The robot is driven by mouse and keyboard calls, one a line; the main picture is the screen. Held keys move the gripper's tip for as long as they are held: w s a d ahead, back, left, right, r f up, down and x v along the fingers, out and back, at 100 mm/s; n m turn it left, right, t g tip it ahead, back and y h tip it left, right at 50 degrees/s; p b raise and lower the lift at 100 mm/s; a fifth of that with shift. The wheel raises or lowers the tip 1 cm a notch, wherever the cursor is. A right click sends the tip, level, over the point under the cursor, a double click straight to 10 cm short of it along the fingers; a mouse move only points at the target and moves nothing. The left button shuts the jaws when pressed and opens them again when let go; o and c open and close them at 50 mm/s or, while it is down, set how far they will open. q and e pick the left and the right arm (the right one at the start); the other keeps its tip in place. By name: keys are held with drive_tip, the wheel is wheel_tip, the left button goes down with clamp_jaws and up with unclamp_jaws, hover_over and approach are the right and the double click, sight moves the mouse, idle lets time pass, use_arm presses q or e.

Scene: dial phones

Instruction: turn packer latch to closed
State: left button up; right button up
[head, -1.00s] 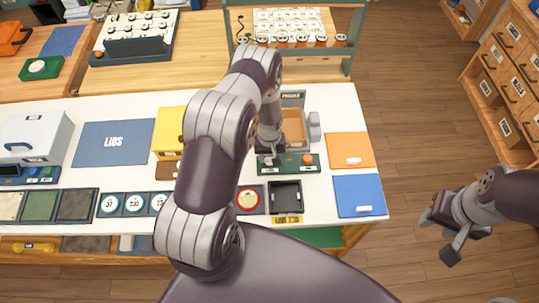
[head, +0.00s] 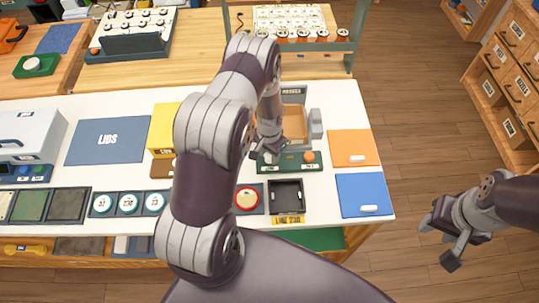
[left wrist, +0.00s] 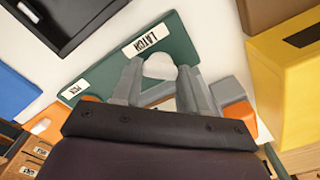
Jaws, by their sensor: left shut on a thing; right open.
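The packer (head: 293,115) stands at the back right of the white table, an orange and grey unit with a green panel (head: 291,161) in front. My left gripper (head: 266,154) is at the left end of that panel and hides the latch in the head view. In the left wrist view the panel (left wrist: 180,48) bears a LATCH label, and my left gripper's fingers (left wrist: 160,75) point at it, shut on the latch. The latch's angle cannot be made out. My right gripper (head: 438,243) is open and empty, beyond the table's right edge.
An orange knob (head: 309,157) sits on the panel's right end. A black tray (head: 287,197) lies in front. Orange (head: 350,147) and blue (head: 360,195) mats lie to the right. A yellow box (head: 165,128) stands left of my arm.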

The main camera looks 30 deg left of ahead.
sight(270, 156)
use_arm(q)
drive_tip(key=m+b, duration=0.2)
drive_tip(key=m, duration=0.3)
drive_tip(key=shift+m, duration=0.3)
drive_tip(key=shift+m+b, duration=0.55)
drive_tip(key=shift+m, duration=1.25)
drive_tip(key=shift+r+m, duration=0.1)
drive_tip(key=shift+m, duration=0.2)
drive_tip(key=o, duration=1.1)
drive_tip(key=shift+c, duration=0.2)
wheel_tip(270, 156, up, 13)
drive_tip(key=b, duration=0.2)
drive_tip(key=shift+f, duration=0.2)
